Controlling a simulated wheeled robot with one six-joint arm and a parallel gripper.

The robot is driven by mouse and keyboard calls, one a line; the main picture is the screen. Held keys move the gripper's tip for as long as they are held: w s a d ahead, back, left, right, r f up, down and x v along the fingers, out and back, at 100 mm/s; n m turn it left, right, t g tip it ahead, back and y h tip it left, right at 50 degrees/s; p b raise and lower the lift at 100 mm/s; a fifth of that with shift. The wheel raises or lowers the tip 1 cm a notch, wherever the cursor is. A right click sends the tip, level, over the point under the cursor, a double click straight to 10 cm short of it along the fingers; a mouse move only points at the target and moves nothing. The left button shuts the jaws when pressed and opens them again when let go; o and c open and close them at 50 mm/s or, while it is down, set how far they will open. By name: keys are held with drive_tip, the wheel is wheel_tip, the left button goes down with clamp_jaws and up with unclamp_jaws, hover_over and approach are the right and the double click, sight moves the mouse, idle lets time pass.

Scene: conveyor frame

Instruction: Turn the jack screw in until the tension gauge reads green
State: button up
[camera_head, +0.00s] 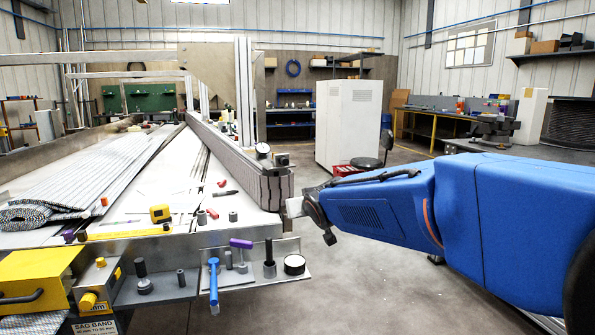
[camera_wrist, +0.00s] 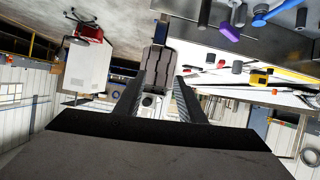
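A small round dial, seemingly the tension gauge (camera_head: 263,150), stands on top of the conveyor's near end; its reading is too small to tell. A dark block (camera_head: 282,159) sits beside it; I cannot tell whether it belongs to the jack screw. The belt-wrapped conveyor end (camera_head: 268,187) also shows in the wrist view (camera_wrist: 158,65), between and beyond my gripper's fingers. My gripper (camera_wrist: 160,80) is open and empty, its two dark fingers apart. I cannot clearly make out the jack screw.
A white cabinet (camera_head: 348,122) stands behind.

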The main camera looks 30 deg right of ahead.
sight(285, 162)
drive_tip(key=w+d+r+t, duration=0.2)
drive_tip(key=w, duration=0.5)
drive_tip(key=w+d+r+n+t+y, duration=0.1)
drive_tip(key=w+d+r, duration=0.1)
drive_tip(key=w, duration=0.6)
drive_tip(key=w+d+r+t+y, duration=0.1)
drive_tip(key=w+d, duration=0.3)
drive_tip(key=w, duration=0.4)
drive_tip(key=shift+d+r+n+t, duration=0.15)
drive_tip(key=shift+r+n+t, duration=0.15)
drive_tip(key=shift+r+t, duration=0.45)
drive_tip(key=shift+w, duration=0.15)
drive_tip(key=shift+c, duration=1.3)
drive_tip(key=c, duration=0.6)
drive_tip(key=m, duration=0.4)
drive_tip(key=shift+c, duration=0.2)
drive_tip(key=m, duration=1)
drive_tip(key=o, duration=1.1)
drive_tip(key=shift+o, duration=0.2)
